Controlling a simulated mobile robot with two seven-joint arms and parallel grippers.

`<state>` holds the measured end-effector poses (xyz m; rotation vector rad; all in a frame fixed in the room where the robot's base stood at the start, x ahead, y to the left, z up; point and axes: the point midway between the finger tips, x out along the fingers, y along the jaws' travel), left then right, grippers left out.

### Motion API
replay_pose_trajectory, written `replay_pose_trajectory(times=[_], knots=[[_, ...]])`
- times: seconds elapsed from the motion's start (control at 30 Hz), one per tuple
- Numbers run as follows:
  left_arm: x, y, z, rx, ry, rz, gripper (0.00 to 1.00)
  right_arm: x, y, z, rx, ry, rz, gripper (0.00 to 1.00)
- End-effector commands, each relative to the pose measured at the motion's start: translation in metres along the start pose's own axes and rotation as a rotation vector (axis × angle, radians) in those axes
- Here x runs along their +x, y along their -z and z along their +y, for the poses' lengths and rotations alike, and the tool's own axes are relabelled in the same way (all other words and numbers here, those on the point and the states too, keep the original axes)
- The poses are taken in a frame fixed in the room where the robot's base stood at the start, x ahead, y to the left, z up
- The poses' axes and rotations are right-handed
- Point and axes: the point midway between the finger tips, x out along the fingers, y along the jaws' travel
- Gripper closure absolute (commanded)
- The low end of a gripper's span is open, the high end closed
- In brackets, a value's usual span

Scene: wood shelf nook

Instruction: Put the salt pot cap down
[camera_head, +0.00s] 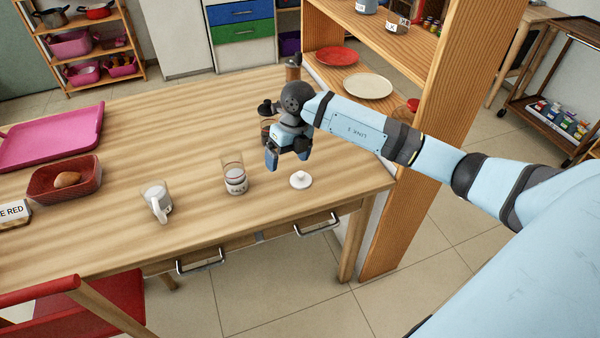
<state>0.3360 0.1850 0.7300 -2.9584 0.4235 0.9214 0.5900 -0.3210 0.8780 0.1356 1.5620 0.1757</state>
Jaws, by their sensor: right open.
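A small white cap (301,180) with a knob on top lies on the wooden table near its right front edge. The salt pot (235,184), a clear jar with white contents and a dark label, stands upright to the left of the cap. My right gripper (287,160) is above the table, a little behind the cap and apart from it. It is open and looks empty. My left gripper is not in view.
A glass with a white scoop-like piece (157,196) stands left of the pot. A red basket (64,182) with a brown item and a pink tray (52,138) are at the left. A wooden shelf (413,150) borders the table's right side. The table's middle is clear.

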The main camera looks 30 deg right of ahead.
Motion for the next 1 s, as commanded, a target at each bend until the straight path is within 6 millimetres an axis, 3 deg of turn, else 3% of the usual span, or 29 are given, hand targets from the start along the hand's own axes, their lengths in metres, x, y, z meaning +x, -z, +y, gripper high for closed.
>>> replay_pose_trajectory(times=[0.03,0.13,0.2,0.3,0.33,0.47,0.57,0.6,0.7,0.8,0.9,1.0], knots=[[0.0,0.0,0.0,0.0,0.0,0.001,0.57,0.023,0.015,0.031,-0.031,-0.136,0.011,0.09],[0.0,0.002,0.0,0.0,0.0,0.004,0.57,0.051,0.049,0.111,-0.051,-0.539,0.001,0.09],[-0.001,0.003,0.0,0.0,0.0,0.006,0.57,0.053,0.073,0.162,0.008,-0.847,-0.024,0.09],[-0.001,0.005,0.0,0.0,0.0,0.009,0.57,0.037,0.094,0.206,0.199,-1.241,-0.081,0.09],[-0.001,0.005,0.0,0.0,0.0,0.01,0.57,0.032,0.098,0.213,0.283,-1.345,-0.099,0.09],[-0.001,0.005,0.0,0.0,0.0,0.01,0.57,0.021,0.106,0.207,0.759,-1.686,-0.183,0.09],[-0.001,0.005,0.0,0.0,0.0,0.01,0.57,0.039,0.117,0.176,1.227,-1.797,-0.226,0.09],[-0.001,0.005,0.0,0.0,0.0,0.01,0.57,0.053,0.125,0.162,1.425,-1.798,-0.23,0.09],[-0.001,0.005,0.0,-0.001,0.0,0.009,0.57,0.095,0.158,0.132,1.884,-1.708,-0.204,0.09],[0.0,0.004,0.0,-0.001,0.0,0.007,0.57,0.133,0.198,0.116,2.23,-1.549,-0.136,0.09],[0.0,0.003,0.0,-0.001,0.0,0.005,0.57,0.156,0.229,0.112,2.44,-1.409,-0.064,0.09],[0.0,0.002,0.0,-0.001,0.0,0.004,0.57,0.167,0.247,0.111,2.538,-1.327,-0.017,0.09]])
